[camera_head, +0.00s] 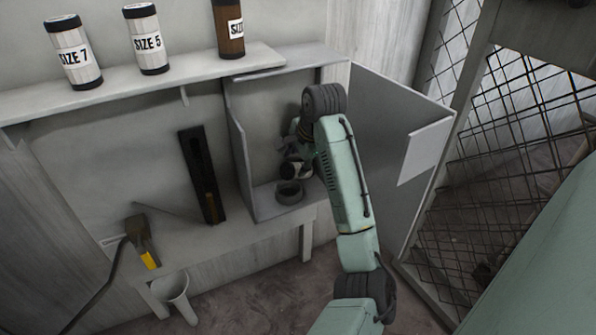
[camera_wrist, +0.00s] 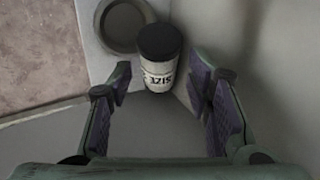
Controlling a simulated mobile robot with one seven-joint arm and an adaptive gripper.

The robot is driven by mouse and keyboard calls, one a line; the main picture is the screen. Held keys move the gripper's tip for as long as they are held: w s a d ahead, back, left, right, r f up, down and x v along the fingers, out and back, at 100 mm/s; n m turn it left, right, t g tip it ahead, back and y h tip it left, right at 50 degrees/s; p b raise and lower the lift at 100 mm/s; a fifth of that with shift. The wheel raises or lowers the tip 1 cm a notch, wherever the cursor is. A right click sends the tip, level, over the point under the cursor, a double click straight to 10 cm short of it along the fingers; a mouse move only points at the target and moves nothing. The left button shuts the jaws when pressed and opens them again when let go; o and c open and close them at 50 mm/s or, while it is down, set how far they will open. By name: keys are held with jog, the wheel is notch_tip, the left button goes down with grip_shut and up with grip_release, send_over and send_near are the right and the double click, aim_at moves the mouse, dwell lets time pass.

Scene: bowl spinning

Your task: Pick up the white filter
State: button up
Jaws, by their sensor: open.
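The white filter (camera_wrist: 158,78), a canister with a black lid and a "SIZE" label, stands in the cabinet in the wrist view. My gripper (camera_wrist: 160,88) is open, with one finger to the left of the filter and one to the right. There are visible gaps on both sides in the picture; I cannot tell how deep the filter sits between the fingers. In the head view my gripper (camera_head: 291,150) is inside the cabinet, partly hidden by my arm, with only a small part of the filter showing near it.
A round dark bowl (camera_wrist: 123,26) sits close to the filter; it also shows in the head view (camera_head: 289,193). The cabinet (camera_head: 239,150) has side walls and an open door (camera_head: 385,150). White canisters (camera_head: 73,55) (camera_head: 147,40) and a brown one (camera_head: 229,28) stand on the shelf above.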

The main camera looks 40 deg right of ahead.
aim_at(295, 166)
jog(key=x, duration=0.5)
jog(key=shift+s+d+f, duration=0.1)
jog(key=shift+d, duration=0.05)
jog(key=shift+c, duration=0.3)
jog(key=c, duration=0.9)
